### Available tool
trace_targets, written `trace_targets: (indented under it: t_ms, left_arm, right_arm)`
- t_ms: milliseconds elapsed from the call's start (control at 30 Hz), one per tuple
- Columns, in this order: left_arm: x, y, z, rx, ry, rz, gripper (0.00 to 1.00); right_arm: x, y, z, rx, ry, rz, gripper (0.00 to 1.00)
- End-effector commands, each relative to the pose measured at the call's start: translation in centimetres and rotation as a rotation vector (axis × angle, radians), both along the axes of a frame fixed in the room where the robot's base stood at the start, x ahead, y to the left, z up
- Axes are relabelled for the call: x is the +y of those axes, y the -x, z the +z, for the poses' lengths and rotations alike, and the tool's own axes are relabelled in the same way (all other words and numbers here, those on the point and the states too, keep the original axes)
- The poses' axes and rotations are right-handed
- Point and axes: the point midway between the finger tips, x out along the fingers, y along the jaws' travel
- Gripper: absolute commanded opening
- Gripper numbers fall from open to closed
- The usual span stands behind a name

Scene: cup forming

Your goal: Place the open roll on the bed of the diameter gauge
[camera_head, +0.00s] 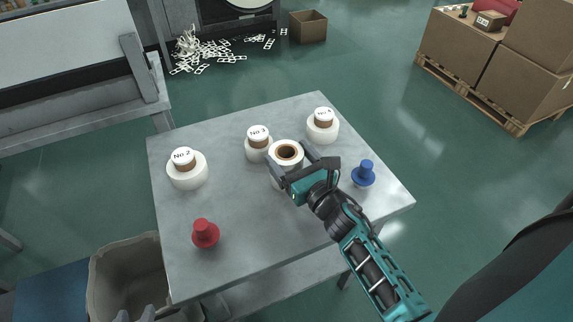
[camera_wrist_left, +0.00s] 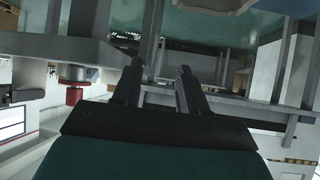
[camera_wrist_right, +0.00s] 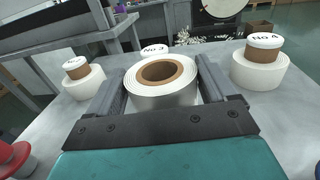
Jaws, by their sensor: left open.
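The open roll (camera_head: 287,160) is white with a brown core and no cap on top. It sits between the two fingers of my right gripper (camera_head: 304,165), near the right middle of the table. In the right wrist view the roll (camera_wrist_right: 160,96) fills the space between the fingers, which appear to press on its sides. I cannot tell whether its underside touches the table. My left gripper (camera_head: 138,314) is low at the bottom edge, beside the table; its fingers (camera_wrist_left: 158,82) are apart and empty. I cannot make out the diameter gauge in any view.
On the grey table (camera_head: 230,215) stand capped rolls No 2 (camera_head: 187,172), No 3 (camera_head: 257,150) and No 4 (camera_head: 323,130), a red knobbed piece (camera_head: 205,234) and a blue one (camera_head: 364,173). A bin (camera_head: 125,275) stands at the front left.

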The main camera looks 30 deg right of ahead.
Motion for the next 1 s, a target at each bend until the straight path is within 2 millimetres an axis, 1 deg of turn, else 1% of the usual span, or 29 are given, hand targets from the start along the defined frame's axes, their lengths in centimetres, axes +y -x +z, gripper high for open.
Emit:
trace_targets:
  t_ms: [33, 333, 533, 667, 767, 867, 967, 1000]
  left_arm:
    - [0.0, 0.0, 0.0, 0.001, 0.0, 0.0, 0.43]
    - [0.0, 0.1, -0.1, 0.002, 0.0, 0.0, 0.43]
    - [0.1, 0.1, 0.0, 0.003, -0.002, -0.001, 0.43]
    - [0.1, 0.1, 0.3, 0.001, -0.003, -0.002, 0.43]
    - [0.1, 0.1, 0.8, -0.003, -0.005, -0.001, 0.43]
    - [0.3, 0.1, 1.5, -0.009, -0.009, 0.001, 0.43]
    - [0.8, 0.4, 2.1, -0.002, -0.017, 0.007, 0.43]
    - [1.0, 0.6, 2.3, 0.002, -0.021, 0.01, 0.43]
  right_arm:
    - [0.0, 0.0, 0.0, 0.0, 0.001, 0.0, 0.72]
    - [0.0, 0.0, 0.1, -0.002, 0.001, 0.001, 0.43]
    - [0.0, 0.0, 0.2, -0.002, 0.002, 0.001, 0.43]
    - [0.0, 0.0, 0.9, -0.003, 0.004, 0.002, 0.43]
    - [0.0, 0.0, 2.0, -0.003, 0.005, 0.003, 0.43]
    - [0.0, 0.0, 3.9, -0.005, 0.006, 0.004, 0.43]
    - [0.0, 0.0, 6.5, -0.007, 0.007, 0.005, 0.43]
    - [0.0, -0.1, 7.7, -0.007, 0.01, 0.004, 0.43]
